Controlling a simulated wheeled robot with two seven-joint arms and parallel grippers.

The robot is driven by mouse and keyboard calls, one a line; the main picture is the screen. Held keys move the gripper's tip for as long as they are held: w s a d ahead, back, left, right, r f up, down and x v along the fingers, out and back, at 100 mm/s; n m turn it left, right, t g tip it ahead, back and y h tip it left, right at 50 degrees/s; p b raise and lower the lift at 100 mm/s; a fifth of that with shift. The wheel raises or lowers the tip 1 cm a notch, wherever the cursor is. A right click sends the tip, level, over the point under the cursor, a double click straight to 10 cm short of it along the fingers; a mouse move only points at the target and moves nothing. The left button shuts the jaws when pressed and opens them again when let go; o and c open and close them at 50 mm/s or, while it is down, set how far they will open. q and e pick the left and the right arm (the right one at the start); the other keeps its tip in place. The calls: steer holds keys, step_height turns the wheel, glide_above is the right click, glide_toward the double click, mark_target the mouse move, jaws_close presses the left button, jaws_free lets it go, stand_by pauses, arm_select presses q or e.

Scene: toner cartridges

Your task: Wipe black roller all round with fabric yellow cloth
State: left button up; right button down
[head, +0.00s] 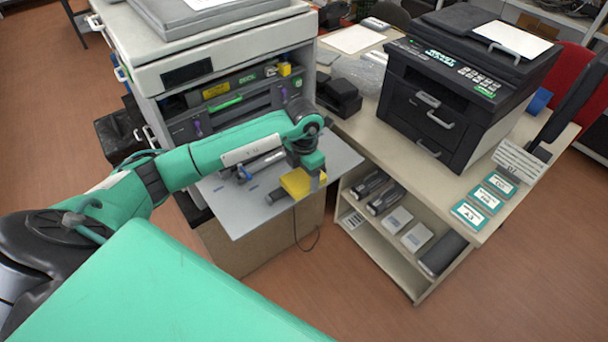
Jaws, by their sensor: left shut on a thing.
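My left gripper (306,172) reaches down over the grey fold-down flap (236,222) of the large printer. It is shut on the yellow cloth (296,184). The cloth lies over the middle of the black roller (273,197), whose dark end sticks out at the cloth's lower left. The cloth and gripper hide most of the roller. I cannot tell how far the cloth wraps around its underside. My right gripper is not in view.
The large printer (160,72) stands open behind the flap. A black printer (468,85) and several teal-edged cards (486,198) are on the table at right. Its shelves below hold dark cartridges (386,198) and boxes. The flap's front left is mostly bare.

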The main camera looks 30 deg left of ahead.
arm_select(q)
steer(key=shift+r+p, duration=1.15)
steer(key=shift+r, duration=1.6)
